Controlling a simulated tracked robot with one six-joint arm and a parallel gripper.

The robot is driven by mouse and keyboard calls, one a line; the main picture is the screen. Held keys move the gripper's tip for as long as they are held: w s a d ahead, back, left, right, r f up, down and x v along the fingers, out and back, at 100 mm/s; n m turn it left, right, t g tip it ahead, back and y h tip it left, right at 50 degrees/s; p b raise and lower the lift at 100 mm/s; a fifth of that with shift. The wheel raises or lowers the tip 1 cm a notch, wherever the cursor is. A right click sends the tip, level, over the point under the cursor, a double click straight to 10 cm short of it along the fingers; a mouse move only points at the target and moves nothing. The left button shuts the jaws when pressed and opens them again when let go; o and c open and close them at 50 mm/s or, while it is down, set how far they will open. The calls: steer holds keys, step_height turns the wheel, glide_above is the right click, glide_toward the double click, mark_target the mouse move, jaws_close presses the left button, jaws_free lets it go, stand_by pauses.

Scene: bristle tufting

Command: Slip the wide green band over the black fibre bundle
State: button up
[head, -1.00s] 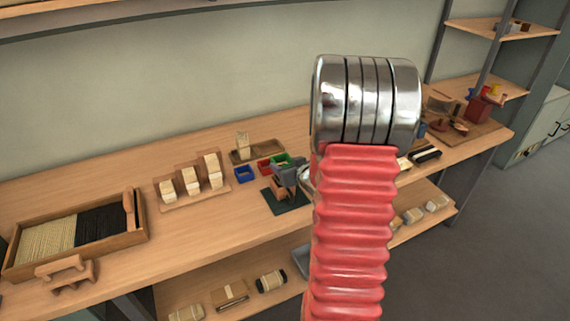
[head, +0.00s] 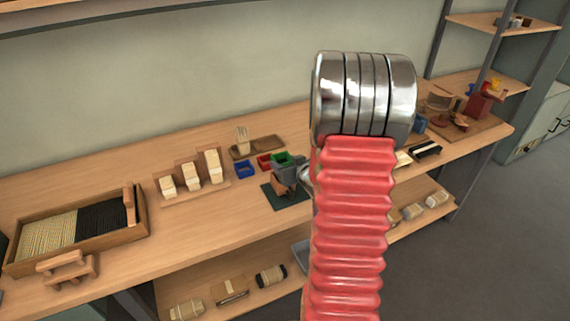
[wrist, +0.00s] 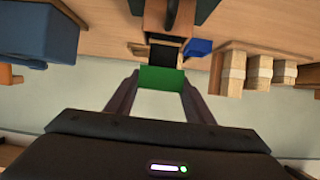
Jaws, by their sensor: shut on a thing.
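In the wrist view my gripper (wrist: 161,92) is shut on the wide green band (wrist: 161,78), which spans the space between its two fingers. In the head view my gripper (head: 287,174) is small and partly behind my arm, above a dark green mat (head: 292,199) with a wooden fixture (head: 278,187). A green patch shows just behind it there; whether it is the band or a tray I cannot tell. In the wrist view a black block-like shape (wrist: 164,57) lies beyond the band by a wooden block; whether it is the black fibre bundle is unclear.
A blue tray (head: 244,169) and a red tray (head: 264,162) stand left of my gripper. A rack of pale bundles (head: 190,187) and a box of pale and black fibres (head: 142,232) are farther left. The bench front between is clear.

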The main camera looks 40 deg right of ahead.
steer(key=shift+f, duration=2.1)
stand_by(0.4)
steer(key=o, duration=1.1)
steer(key=shift+o, duration=0.5)
steer(key=o, duration=0.4)
steer(key=shift+c, duration=0.2)
steer(key=shift+s, duration=0.1)
steer(key=shift+s+a, duration=0.4)
steer(key=shift+s, duration=0.85)
steer(key=shift+s+a, duration=0.35)
steer(key=shift+s, duration=0.95)
steer(key=shift+s+a, duration=0.4)
steer(key=shift+s, duration=0.85)
